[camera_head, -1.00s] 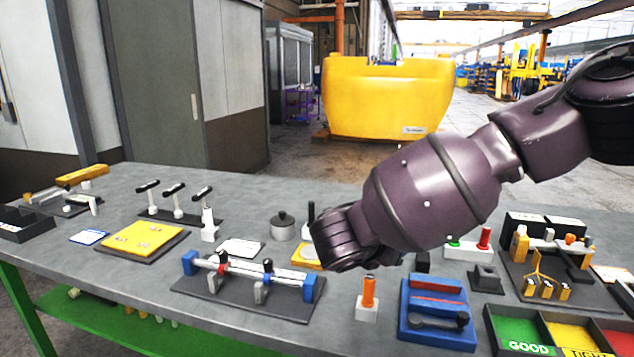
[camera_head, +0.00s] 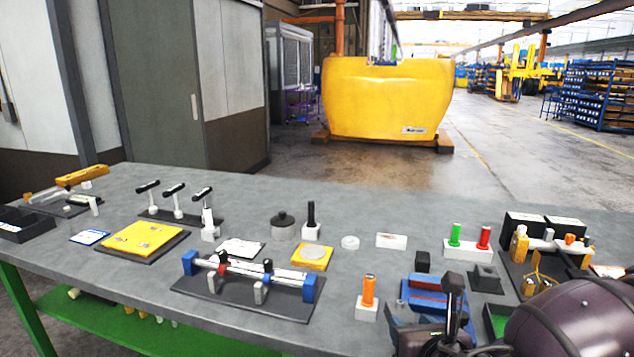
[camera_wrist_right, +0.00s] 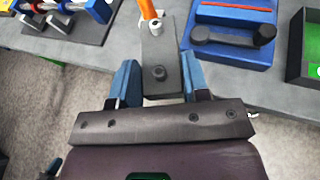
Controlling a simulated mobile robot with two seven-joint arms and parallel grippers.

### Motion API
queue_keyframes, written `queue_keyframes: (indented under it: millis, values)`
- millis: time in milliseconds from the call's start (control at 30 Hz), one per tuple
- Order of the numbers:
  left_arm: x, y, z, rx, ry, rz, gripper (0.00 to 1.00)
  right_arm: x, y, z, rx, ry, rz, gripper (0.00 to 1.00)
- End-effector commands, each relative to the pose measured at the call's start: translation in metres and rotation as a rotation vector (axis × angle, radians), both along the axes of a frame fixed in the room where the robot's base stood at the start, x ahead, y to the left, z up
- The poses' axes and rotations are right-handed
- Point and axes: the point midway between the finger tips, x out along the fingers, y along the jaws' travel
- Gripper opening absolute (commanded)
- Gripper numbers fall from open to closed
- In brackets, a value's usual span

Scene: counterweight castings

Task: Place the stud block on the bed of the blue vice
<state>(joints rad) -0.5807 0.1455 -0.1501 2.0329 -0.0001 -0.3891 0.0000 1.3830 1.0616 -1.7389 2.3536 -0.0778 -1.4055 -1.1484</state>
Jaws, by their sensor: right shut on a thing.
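My right gripper (camera_head: 432,322) is low at the front of the table in the head view, in front of the blue vice (camera_head: 424,296) and partly covering it. In the right wrist view, its two blue fingers (camera_wrist_right: 156,84) are shut on the stud block (camera_wrist_right: 158,50), a dark grey slab with a round black stud. The block appears left of the blue vice (camera_wrist_right: 228,52) and apart from it in that view. The vice carries a red strip and a black handle bar. My left gripper is out of view.
An orange peg on a white block (camera_head: 367,308) stands left of the vice. A blue-ended shaft fixture (camera_head: 250,292) lies farther left. A green tray (camera_wrist_right: 312,70) is right of the vice.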

Motion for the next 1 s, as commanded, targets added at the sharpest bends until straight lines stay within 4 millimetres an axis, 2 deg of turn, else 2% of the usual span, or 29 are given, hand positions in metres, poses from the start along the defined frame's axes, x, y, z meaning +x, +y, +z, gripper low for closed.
queue_keyframes:
  millis: [200, 433, 667, 1000]
  values:
    - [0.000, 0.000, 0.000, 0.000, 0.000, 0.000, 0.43, -0.023, -0.035, -0.034, 0.000, 0.000, -0.069, 0.00]
    - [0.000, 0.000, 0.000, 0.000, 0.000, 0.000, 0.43, -0.037, -0.055, -0.059, 0.000, -0.002, -0.111, 0.00]
    - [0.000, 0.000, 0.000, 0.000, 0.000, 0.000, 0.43, -0.042, -0.056, -0.067, 0.004, 0.000, -0.116, 0.00]
    - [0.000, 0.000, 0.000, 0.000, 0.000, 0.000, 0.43, -0.042, -0.057, -0.066, 0.001, -0.003, -0.116, 0.00]
